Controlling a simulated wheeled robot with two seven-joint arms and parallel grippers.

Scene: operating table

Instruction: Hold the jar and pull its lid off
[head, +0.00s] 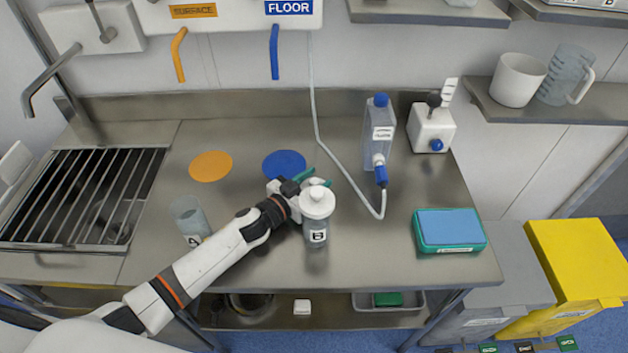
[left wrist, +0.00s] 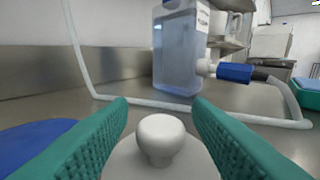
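The jar (head: 317,238) is clear, has a label reading B and stands upright on the steel table. Its white lid (head: 316,206) with a round knob sits on top; in the left wrist view the lid (left wrist: 160,160) shows low in the middle. My left gripper (head: 312,178) is at the lid's height, right beside the knob. Its teal fingers are apart, one on each side of the knob in the left wrist view, with gaps and no visible contact. The jar's body is hidden in the left wrist view. My right gripper is not in view.
A blue disc (head: 284,164) and an orange disc (head: 210,166) lie behind. A bottle with a hose (head: 379,135) stands behind right. A teal box with a blue top (head: 449,228) is at the right.

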